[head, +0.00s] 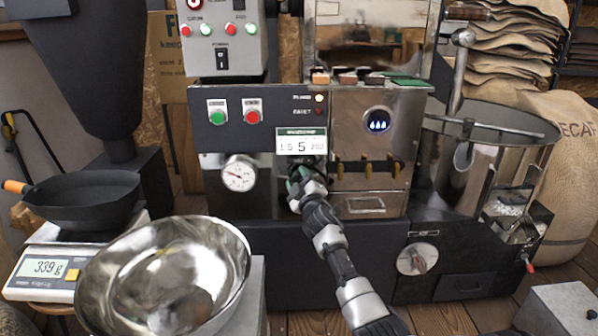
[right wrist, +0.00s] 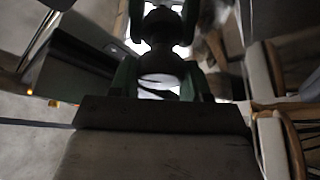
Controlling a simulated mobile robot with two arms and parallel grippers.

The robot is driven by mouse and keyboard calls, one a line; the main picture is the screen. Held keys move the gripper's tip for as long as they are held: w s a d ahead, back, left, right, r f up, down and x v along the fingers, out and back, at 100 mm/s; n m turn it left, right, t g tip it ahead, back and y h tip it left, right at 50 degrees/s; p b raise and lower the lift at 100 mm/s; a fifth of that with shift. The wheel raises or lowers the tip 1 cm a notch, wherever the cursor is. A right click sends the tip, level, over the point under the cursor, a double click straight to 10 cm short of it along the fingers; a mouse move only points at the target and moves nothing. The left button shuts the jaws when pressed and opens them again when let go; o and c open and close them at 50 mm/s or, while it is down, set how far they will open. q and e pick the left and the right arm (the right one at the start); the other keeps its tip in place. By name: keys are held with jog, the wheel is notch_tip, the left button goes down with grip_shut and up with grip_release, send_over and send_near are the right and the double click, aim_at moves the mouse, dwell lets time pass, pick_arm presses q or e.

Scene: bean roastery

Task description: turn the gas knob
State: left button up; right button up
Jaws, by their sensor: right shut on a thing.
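In the right wrist view the green fingers of the right gripper (right wrist: 160,80) stand on both sides of the dark, rounded gas knob (right wrist: 161,66). The knob's turn angle cannot be read. My left gripper is not in view.
A round pressure gauge (head: 239,174) sits left of the gripper. A pale dial with a red mark (head: 418,259) is lower right. A steel bowl (head: 215,232) and a scale (head: 42,268) reading 339 g stand at front left. A cooling drum (head: 515,128) is at right.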

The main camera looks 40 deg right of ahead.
jog(key=shift+n+p, duration=0.3)
jog(key=shift+n, duration=0.1)
jog(key=shift+f, duration=0.1)
jog(key=o, duration=0.9)
